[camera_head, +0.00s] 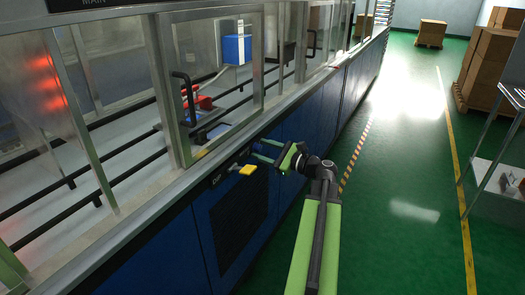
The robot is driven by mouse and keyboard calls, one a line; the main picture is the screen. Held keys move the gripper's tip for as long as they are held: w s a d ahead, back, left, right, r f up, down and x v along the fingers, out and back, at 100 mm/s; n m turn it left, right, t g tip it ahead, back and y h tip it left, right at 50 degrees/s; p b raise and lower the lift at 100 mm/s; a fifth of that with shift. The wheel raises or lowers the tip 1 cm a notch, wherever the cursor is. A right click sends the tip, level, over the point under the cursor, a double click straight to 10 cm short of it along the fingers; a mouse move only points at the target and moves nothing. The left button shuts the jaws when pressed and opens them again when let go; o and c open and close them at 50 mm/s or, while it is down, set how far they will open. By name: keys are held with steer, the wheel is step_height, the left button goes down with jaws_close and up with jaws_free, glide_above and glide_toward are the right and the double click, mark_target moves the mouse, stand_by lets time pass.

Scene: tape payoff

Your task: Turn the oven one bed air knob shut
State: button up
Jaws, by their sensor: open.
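A yellow knob (247,170) sticks out from the upper part of the dark blue machine front, just below the grey ledge. A small label (218,178) is beside it, too small to read. I cannot tell for certain that this is the oven one bed air knob, nor its exact setting. My gripper (257,149) is open and empty, pointing left towards the machine front. Its fingers are slightly above and to the right of the yellow knob, and appear apart from it. My green arm (315,240) reaches up from the bottom.
The long blue machine (350,95) runs into the distance with glazed frames above its ledge. Red heaters (45,80) glow at left. A dark grille (238,222) is below the knob. Green floor (405,175) is clear at right, before a metal rack (495,150) and stacked boxes (490,65).

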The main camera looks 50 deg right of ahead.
steer(key=shift+w, duration=0.1)
jaws_close()
stand_by(0.3)
steer(key=shift+n, duration=0.4)
steer(key=n, duration=0.3)
steer(key=shift+n+b, duration=0.3)
steer(key=n, duration=0.4)
steer(key=shift+d+n, duration=0.1)
steer(key=shift+n, duration=0.2)
steer(key=n, duration=0.4)
steer(key=shift+n+y+b, duration=0.3)
steer(key=shift+n+b, duration=0.05)
steer(key=shift+n, duration=0.05)
steer(key=shift+n+y, duration=0.4)
steer(key=shift+n, duration=2)
